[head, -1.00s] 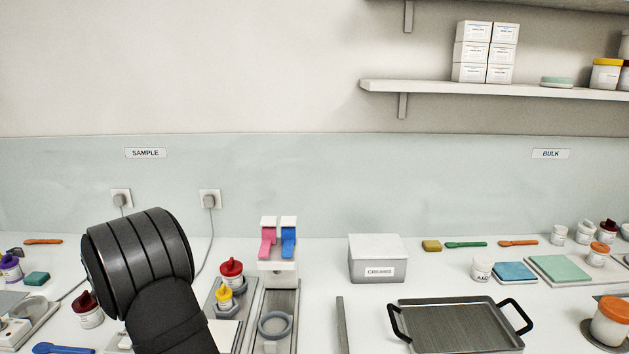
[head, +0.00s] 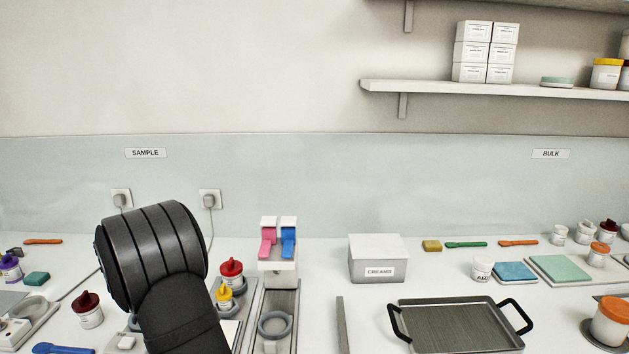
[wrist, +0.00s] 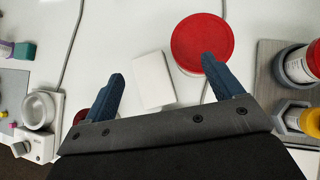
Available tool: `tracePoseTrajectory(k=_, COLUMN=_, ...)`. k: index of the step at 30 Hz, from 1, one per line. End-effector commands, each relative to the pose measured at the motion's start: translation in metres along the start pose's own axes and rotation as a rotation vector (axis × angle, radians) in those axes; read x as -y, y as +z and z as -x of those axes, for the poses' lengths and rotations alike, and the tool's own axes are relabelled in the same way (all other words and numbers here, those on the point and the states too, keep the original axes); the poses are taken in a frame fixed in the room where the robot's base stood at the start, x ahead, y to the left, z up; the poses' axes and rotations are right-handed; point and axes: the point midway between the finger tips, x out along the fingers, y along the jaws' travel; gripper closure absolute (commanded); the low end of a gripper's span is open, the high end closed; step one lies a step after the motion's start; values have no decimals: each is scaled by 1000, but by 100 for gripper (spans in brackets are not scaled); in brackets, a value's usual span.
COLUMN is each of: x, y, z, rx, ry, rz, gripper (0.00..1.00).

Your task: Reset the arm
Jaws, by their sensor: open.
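My gripper (wrist: 160,82) shows in the wrist view as two blue fingers spread wide apart, with nothing held between them. It hangs above the white counter. A small white block (wrist: 153,80) lies below, between the fingers in the picture. A round red disc (wrist: 197,40) is beside the right fingertip, which overlaps its edge; I cannot tell whether they touch. In the head view my dark arm stands at the lower left and my gripper is out of sight.
In the head view, red-lidded (head: 231,272) and yellow-lidded (head: 224,297) jars stand right of my arm, beside a pink-and-blue-levered dispenser (head: 278,250). A dark-red-lidded jar (head: 88,310) stands left. A creams box (head: 378,259) and handled tray (head: 456,325) are further right.

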Motion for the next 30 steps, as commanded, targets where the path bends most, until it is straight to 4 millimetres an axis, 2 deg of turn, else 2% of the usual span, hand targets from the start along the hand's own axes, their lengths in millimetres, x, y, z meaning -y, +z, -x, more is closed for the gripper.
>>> tracePoseTrajectory(k=15, x=94, y=43, z=25, rx=3, ry=-180, rz=-180, gripper=15)
tracePoseTrajectory(k=30, x=184, y=73, z=57, rx=2, ry=-352, rz=-351, gripper=15)
